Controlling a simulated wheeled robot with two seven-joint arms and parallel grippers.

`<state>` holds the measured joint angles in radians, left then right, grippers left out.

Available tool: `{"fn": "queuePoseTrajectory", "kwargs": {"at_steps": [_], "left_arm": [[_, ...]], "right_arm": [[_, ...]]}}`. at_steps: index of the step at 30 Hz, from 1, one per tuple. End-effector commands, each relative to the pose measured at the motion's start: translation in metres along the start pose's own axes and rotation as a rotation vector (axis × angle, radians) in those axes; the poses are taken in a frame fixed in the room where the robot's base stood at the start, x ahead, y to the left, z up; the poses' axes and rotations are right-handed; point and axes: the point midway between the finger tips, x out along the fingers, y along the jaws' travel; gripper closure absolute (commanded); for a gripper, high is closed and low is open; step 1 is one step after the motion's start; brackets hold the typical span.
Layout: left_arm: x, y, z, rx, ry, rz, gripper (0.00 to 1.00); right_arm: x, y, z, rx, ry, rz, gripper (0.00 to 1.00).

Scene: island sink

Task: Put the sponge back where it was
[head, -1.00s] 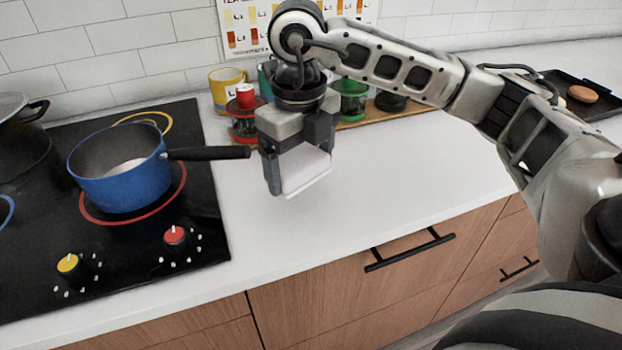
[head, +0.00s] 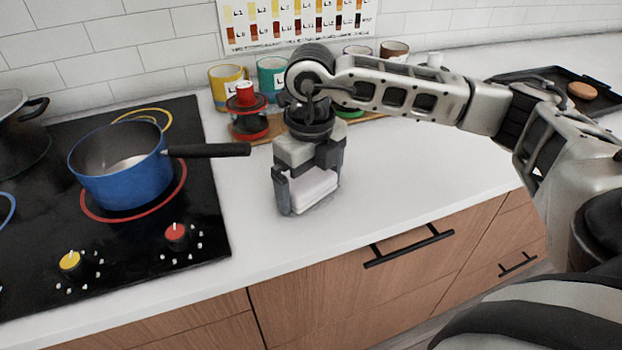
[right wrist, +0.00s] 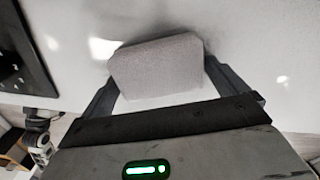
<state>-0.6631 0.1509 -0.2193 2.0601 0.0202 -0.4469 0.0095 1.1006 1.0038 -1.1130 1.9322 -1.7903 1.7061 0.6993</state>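My right gripper (head: 309,197) points down over the white counter, to the right of the stove. It is shut on a pale, whitish sponge (head: 316,191), which is at or just above the counter surface; I cannot tell whether it touches. In the right wrist view the sponge (right wrist: 157,62) looks like a light grey block with a finger against each side of the right gripper (right wrist: 160,75).
A black stove (head: 150,245) with a blue pot (head: 125,180) is at left; the pot's dark handle reaches toward my right gripper.

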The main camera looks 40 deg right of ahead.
Motion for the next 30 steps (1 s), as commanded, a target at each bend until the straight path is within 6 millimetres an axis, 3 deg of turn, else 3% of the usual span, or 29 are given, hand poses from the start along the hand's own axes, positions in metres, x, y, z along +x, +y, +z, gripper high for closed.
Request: {"fn": "queuePoseTrajectory", "kwargs": {"at_steps": [11,24,30], "left_arm": [[-0.003,0.0,-0.006,0.004,0.009,-0.002,1.0],[0.001,0.0,-0.001,-0.003,0.009,0.002,1.0],[0.0,0.001,-0.002,-0.004,0.009,0.002,1.0]], "right_arm": [[-0.011,0.001,0.001,0.0,-0.003,0.002,0.0],[-0.1,0.001,0.001,-0.002,-0.004,0.002,0.0],[-0.121,0.0,0.001,-0.001,-0.001,0.001,0.0]]}}
